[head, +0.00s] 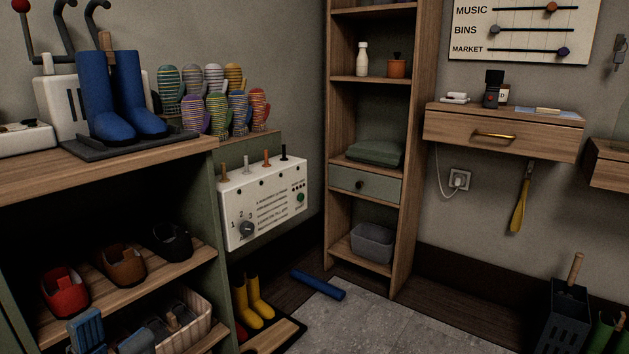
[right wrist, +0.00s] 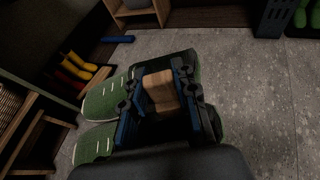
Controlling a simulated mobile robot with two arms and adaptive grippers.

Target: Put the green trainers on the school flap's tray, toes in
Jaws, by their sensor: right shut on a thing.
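The green trainers (right wrist: 104,101) show in the right wrist view, side by side with their rounded ends to the left. My right gripper (right wrist: 160,95) is shut on them, its blue-and-black fingers either side of a pale wooden piece between them. The hand hides part of the trainers. The right gripper and the trainers are not in the head view. My left gripper (head: 133,325) is at the lower left of the head view, by the shelf, with its blue fingers apart and its lower part cut off. I cannot make out the school flap or its tray.
A bench with shoes on its shelf (head: 190,268) and blue boots (head: 110,95) on top stands left. A white control panel (head: 264,198) hangs on its end. Yellow boots (head: 254,302) and a blue roll (head: 318,285) are low down.

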